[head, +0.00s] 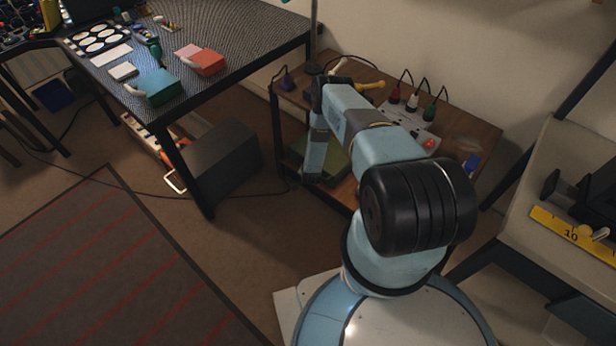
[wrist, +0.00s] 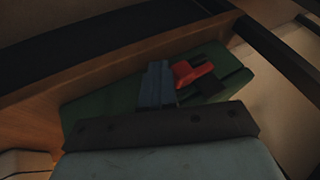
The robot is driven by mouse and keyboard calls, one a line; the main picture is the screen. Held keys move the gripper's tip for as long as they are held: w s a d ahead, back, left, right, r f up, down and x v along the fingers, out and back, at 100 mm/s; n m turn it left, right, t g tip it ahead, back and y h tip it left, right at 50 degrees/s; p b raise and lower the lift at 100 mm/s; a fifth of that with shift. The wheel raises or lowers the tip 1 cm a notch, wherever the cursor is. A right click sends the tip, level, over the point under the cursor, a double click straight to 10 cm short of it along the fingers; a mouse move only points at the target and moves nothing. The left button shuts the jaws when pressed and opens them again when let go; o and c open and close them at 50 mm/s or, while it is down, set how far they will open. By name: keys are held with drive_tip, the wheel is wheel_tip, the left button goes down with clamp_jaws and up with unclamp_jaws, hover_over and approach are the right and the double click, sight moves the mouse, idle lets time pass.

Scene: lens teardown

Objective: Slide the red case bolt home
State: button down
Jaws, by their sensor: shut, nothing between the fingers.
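The red case bolt (wrist: 190,73) sits on a green case (wrist: 95,108) in the wrist view, near the case's upper right part. Dark strips lie beside the bolt on the case. My gripper's blue fingers (wrist: 157,86) are together and empty, just left of the bolt. I cannot tell whether they touch it. The dark palm of the gripper hides the near side of the case. My gripper (head: 313,178) points down there, and the bolt is hidden.
The wooden table (head: 475,128) also carries a white block with coloured plugs (head: 412,102) and a yellow-handled tool (head: 370,85). A black mesh table (head: 240,45) stands to the left and a bench with a yellow ruler (head: 570,234) to the right.

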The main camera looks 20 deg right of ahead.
drive_tip(key=s+d+r, duration=0.1)
drive_tip(key=s+r, duration=0.6)
drive_tip(key=s, duration=0.2)
drive_tip(key=shift+s+r, duration=0.2)
drive_tip(key=shift+r, duration=0.2)
drive_tip(key=shift+d, duration=0.15)
